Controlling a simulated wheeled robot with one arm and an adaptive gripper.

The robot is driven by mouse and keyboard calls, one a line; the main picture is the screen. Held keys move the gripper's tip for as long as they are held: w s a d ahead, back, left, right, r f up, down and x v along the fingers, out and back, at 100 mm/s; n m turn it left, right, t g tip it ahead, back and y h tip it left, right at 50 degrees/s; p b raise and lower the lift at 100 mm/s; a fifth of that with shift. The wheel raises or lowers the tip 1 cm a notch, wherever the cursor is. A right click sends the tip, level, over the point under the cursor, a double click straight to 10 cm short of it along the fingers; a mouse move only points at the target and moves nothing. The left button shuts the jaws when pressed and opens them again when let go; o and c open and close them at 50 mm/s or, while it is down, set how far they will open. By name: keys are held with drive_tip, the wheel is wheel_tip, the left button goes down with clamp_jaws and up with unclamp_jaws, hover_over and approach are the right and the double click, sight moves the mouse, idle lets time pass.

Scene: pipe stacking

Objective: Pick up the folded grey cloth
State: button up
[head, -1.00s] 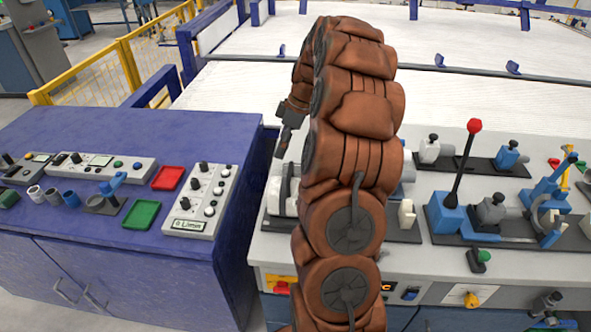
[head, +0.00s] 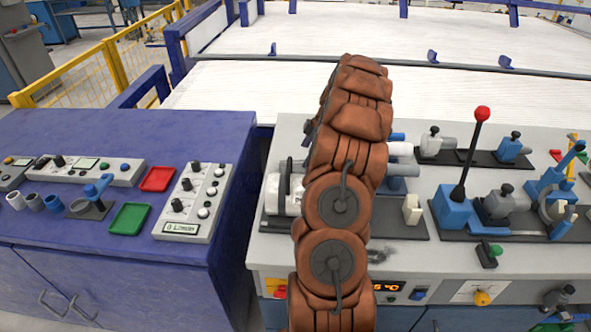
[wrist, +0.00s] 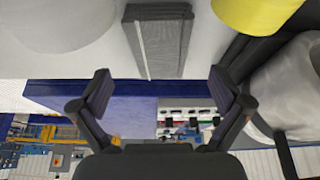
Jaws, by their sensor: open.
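A flat dark grey rectangular thing (wrist: 160,42) with a light strip along its left side lies on a pale surface in the wrist view. It looks like the folded cloth, but I cannot be sure. My gripper (wrist: 160,88) is open and empty, its two fingers well apart. The grey thing shows beyond the fingertips, roughly centred between them and not touched. In the head view my arm hides the gripper, and I cannot make out the cloth there.
In the wrist view a yellow cylinder (wrist: 258,12) and a large grey cylinder (wrist: 292,85) stand on the right. In the head view a red-knobbed lever (head: 469,155) rises right of my arm. The blue cabinet (head: 120,275) holds a red tray (head: 157,179) and green tray (head: 130,218).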

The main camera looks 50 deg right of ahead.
drive_tip(key=shift+p+x, duration=0.95)
drive_tip(key=shift+x, duration=1.45)
drive_tip(key=c, duration=1.2)
wheel_tip(320, 180, up, 10)
drive_tip(key=b, duration=0.3)
drive_tip(key=o, duration=0.5)
drive_tip(key=c, duration=0.3)
drive_tip(key=shift+r, duration=0.15)
drive_tip(key=shift+c, duration=0.4)
